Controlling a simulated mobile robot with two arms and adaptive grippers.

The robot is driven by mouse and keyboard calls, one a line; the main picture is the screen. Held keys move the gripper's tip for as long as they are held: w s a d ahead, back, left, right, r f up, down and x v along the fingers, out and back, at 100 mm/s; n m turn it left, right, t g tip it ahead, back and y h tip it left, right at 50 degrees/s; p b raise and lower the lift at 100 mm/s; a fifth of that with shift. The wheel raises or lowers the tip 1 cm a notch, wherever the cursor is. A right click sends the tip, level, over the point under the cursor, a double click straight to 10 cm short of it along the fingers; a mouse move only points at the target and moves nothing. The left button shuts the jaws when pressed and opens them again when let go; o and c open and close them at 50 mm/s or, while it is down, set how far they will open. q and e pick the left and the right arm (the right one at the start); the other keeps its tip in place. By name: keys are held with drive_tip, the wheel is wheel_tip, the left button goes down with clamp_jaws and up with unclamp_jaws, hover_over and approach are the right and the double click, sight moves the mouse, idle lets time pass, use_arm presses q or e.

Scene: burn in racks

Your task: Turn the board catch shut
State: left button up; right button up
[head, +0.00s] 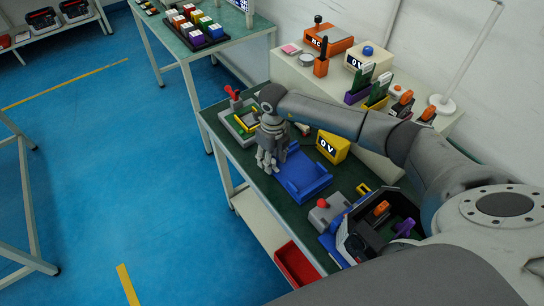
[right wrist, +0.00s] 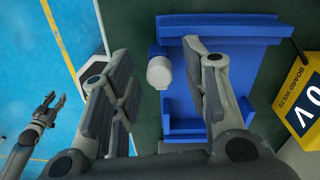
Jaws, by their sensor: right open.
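My right gripper (head: 267,165) points down beside the left edge of a blue cradle (head: 305,182) on the green bench. In the right wrist view its fingers (right wrist: 158,88) are wide apart with nothing gripped. A pale round knob (right wrist: 159,72) shows between them at the cradle's edge, apart from both fingers. I cannot tell whether this knob is the board catch. A grey fixture (head: 232,128) with a green and yellow part and a red lever (head: 233,92) stands behind the gripper. My left gripper (right wrist: 50,105) shows small over the floor, its fingers parted.
A yellow "0 V" display (head: 333,147) stands right of the cradle. A grey box with a red button (head: 323,203) and a dark bin (head: 357,236) are nearer. A raised white shelf (head: 290,70) with instruments runs behind. My right arm crosses above the bench.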

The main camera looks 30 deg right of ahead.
drive_tip(key=c, duration=0.4)
clamp_jaws()
use_arm(q)
drive_tip(key=shift+s+a+f, duration=0.1)
drive_tip(key=shift+s+a, duration=0.1)
drive_tip(key=shift+s, duration=0.7)
drive_tip(key=shift+f, duration=0.1)
